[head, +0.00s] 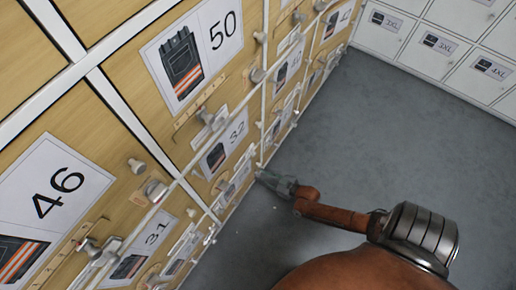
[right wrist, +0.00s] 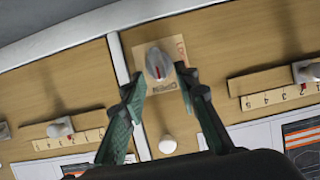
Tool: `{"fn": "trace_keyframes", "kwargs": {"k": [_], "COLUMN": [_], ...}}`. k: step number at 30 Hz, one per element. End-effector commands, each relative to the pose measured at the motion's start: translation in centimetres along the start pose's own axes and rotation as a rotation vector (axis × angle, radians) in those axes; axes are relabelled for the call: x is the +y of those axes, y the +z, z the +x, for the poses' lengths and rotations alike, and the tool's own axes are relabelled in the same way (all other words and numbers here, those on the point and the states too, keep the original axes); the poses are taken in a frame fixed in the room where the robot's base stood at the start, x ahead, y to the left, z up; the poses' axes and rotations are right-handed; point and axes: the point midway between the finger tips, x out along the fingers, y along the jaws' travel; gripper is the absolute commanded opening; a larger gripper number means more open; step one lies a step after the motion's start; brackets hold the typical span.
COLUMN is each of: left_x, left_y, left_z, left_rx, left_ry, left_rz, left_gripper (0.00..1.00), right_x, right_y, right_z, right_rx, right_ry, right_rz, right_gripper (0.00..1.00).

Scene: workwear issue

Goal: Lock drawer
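My right gripper (head: 274,183) is close to the lower drawer fronts in the head view. In the right wrist view the same gripper (right wrist: 160,83) is open, with its green fingers apart. A grey lock knob (right wrist: 157,64) with a red mark lies between and just beyond the fingertips; I cannot tell whether they touch it. The knob sits on a small tan plate (right wrist: 183,49) with lettering, seemingly "OPEN", on the wooden drawer front (right wrist: 222,45). A white round pull knob (right wrist: 167,145) shows between the fingers. My left gripper is not in view.
Wooden drawers with white labels, such as 50 (head: 205,45) and 46 (head: 50,190), fill the left, with knobs and sliders protruding. White lockers (head: 428,50) stand at the back right. The grey floor (head: 350,130) between is clear.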

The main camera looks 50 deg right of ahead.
Motion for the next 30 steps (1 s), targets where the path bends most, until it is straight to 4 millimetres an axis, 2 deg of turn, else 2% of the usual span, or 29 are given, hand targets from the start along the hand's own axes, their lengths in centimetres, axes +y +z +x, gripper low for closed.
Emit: {"fn": "trace_keyframes", "kwargs": {"k": [4, 13, 25, 30], "left_x": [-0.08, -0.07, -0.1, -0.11], "left_y": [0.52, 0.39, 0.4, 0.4], "left_z": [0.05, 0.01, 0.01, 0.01], "left_rx": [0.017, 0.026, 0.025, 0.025], "left_ry": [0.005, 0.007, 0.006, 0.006], "left_rz": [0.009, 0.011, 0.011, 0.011], "left_gripper": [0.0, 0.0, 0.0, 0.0], "right_x": [-0.03, -0.02, -0.01, -0.01], "right_y": [0.09, -0.08, -0.02, -0.01], "right_z": [0.76, 0.88, 0.85, 0.85], "right_rx": [-0.001, 0.0, 0.0, 0.0], "right_ry": [0.0, 0.0, 0.0, 0.0], "right_rz": [0.0, 0.0, 0.0, 0.0], "right_gripper": [0.28, 0.28, 0.01, 0.0]}}
